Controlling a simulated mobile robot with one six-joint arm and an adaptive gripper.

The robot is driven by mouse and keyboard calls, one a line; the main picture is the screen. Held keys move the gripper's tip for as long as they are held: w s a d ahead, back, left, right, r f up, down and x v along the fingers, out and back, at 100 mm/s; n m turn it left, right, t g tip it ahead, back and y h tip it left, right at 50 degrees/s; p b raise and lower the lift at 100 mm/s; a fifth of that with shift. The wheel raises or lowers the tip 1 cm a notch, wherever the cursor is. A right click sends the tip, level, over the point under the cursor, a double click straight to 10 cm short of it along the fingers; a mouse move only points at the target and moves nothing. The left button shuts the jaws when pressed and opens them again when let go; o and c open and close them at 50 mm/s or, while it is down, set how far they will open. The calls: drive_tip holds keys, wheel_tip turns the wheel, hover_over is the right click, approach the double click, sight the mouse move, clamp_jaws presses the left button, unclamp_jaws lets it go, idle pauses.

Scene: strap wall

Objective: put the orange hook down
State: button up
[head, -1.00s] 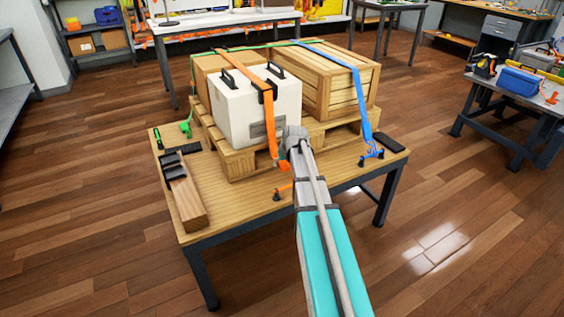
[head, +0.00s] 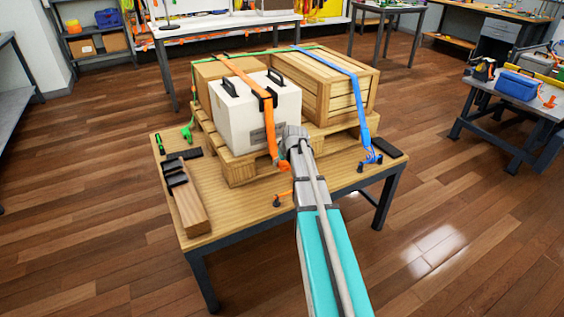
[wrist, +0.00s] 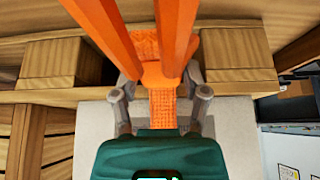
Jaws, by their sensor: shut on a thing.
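The orange hook (head: 281,165) is at the low end of the orange strap (head: 266,110), in front of the white case and by the pallet's front edge. My gripper (head: 291,146) is at this strap end, partly hidden behind my own wrist. In the wrist view, my gripper (wrist: 160,96) has a finger on each side of the orange piece (wrist: 162,75), with orange strap bands rising above it. The hook's exact shape is partly hidden there. A small orange anchor (head: 283,194) with a black foot stands on the table below, apart from the hook.
The white case (head: 243,105), a cardboard box and a wooden crate (head: 345,88) sit on a pallet (head: 238,163). A blue strap (head: 359,105) runs to the right. A wooden block (head: 190,205) with black parts lies at left.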

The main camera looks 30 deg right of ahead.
drive_tip(key=shift+r, duration=0.15)
wheel_tip(320, 180, up, 41)
drive_tip(key=p, duration=4.1)
drive_tip(key=shift+d, duration=0.15)
